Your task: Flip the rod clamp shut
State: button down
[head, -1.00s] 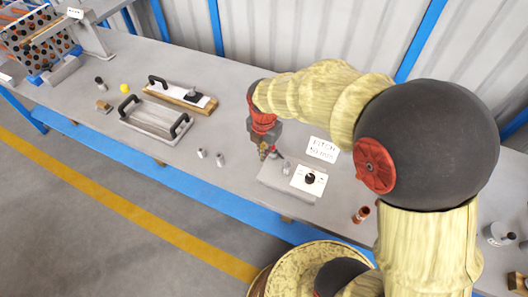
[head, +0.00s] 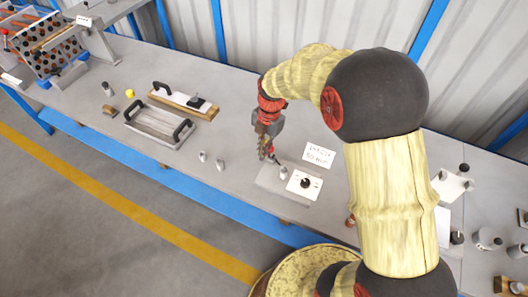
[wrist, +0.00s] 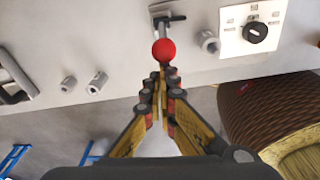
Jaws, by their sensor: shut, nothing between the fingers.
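The rod clamp's lever ends in a red ball knob (wrist: 164,51). Its metal rod runs from the knob up to a dark bracket (wrist: 168,19) at the top of the wrist view. My gripper (wrist: 160,82) is shut and empty, with its fingertips just below the knob in that view. Whether they touch it cannot be told. In the head view my gripper (head: 265,153) points down at the left end of the grey clamp base (head: 268,180); the clamp there is small and partly hidden by the fingers.
A white panel with a black dial (head: 304,183) lies right of the clamp, with a sign (head: 319,155) behind it. Two small metal posts (head: 211,162) stand to the left. A handled tray (head: 157,127) stands further left. The bench's front edge is close by.

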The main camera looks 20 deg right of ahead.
jog(key=w+d+p, duration=0.2)
jog(key=w+d, duration=0.3)
jog(key=w, duration=0.1)
jog(key=shift+d+r+p, duration=0.3)
jog(key=shift+d, duration=0.1)
jog(key=shift+w+f, duration=0.1)
dwell(0.7)
